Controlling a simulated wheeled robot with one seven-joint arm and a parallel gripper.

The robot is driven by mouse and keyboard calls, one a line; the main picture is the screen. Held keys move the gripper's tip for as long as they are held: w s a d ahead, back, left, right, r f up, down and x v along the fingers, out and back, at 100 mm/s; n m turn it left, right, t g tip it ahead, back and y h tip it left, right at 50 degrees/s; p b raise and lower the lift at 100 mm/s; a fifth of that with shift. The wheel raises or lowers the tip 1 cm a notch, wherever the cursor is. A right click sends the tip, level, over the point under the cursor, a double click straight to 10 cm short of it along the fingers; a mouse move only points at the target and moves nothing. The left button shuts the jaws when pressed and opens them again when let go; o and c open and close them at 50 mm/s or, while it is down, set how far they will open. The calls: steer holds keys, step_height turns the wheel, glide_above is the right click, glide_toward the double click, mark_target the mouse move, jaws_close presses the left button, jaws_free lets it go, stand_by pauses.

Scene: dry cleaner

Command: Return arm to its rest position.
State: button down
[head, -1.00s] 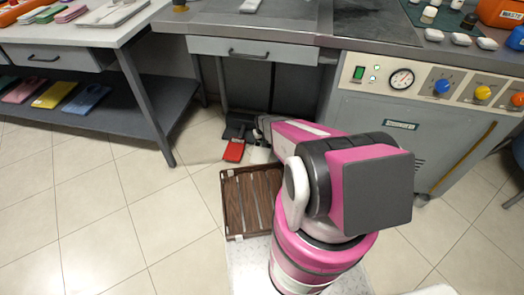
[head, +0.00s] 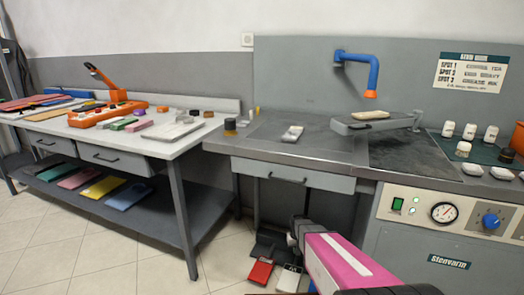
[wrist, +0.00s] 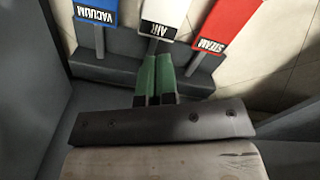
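My arm (head: 335,262) shows at the bottom of the head view, pink and white, reaching low toward the floor in front of the steel bench. My gripper (wrist: 156,62) shows in the wrist view with its two green fingers side by side, shut with nothing visible between them. The fingertips overlap the lower end of the white AIR pedal (wrist: 166,18) in that view; I cannot tell whether they touch it. The fingertips are hidden in the head view.
Beside the AIR pedal are a blue VACUUM pedal (wrist: 96,10) and a red STEAM pedal (wrist: 227,22). The bench drawer (head: 290,173) overhangs the pedal area. A white-topped table (head: 75,130) stands left. The machine front (head: 420,240) stands right. Floor tiles (head: 150,265) are clear at lower left.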

steer(key=s+r, duration=0.8)
steer(key=r, duration=0.3)
steer(key=s+r+m, duration=0.1)
steer(key=s+r, duration=0.6)
steer(key=r, duration=0.3)
steer(key=shift+s+r, duration=0.35)
steer(key=shift+s, duration=0.05)
